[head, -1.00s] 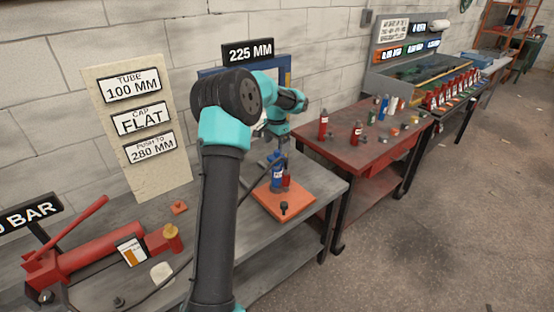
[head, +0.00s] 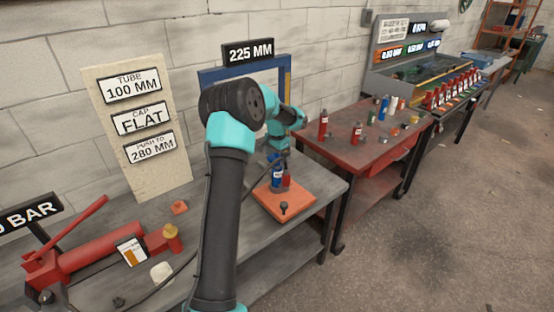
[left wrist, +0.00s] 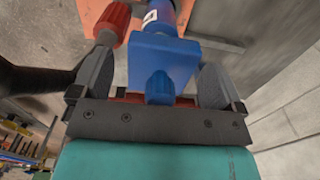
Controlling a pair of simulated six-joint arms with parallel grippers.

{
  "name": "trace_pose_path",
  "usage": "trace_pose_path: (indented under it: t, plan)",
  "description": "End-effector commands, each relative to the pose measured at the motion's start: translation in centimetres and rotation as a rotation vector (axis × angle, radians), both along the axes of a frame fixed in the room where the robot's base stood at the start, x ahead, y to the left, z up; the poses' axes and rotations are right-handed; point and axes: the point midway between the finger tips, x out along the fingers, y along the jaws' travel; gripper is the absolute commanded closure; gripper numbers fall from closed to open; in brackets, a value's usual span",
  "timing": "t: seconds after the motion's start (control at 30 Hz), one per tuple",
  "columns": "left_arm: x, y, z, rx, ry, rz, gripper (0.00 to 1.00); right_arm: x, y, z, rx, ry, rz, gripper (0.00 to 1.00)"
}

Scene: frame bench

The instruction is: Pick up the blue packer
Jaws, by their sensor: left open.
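The blue packer (head: 277,177) stands upright on the orange plate (head: 298,205) on the grey bench. In the left wrist view, the blue packer (left wrist: 162,62) lies between the two spread fingers of my left gripper (left wrist: 155,85), with gaps to either side. My left gripper (head: 275,160) is open and low over the packer's top in the head view, partly hidden by my own arm. A red piece (head: 287,178) stands close beside the packer; it also shows in the left wrist view (left wrist: 112,22), near one finger. My right gripper is not in view.
A small dark knob (head: 284,206) sits near the plate's front. A red hand pump (head: 85,255) lies at the bench's left. A blue frame (head: 210,76) stands behind my arm. A red table (head: 340,150) with several bottles stands to the right.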

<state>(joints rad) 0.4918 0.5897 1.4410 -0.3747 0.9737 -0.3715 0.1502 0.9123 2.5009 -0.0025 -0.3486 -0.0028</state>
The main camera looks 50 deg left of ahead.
Motion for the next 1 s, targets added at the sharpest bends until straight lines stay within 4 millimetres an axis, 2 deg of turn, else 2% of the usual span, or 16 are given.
trace_pose_path:
  t: [0.47,1.0]
  plan:
    - [-0.01,0.01,-0.06,0.0,0.0,0.0,0.06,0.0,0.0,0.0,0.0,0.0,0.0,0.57]
    - [-0.01,0.01,-0.05,0.0,0.0,0.0,0.58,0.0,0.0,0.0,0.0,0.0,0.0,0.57]
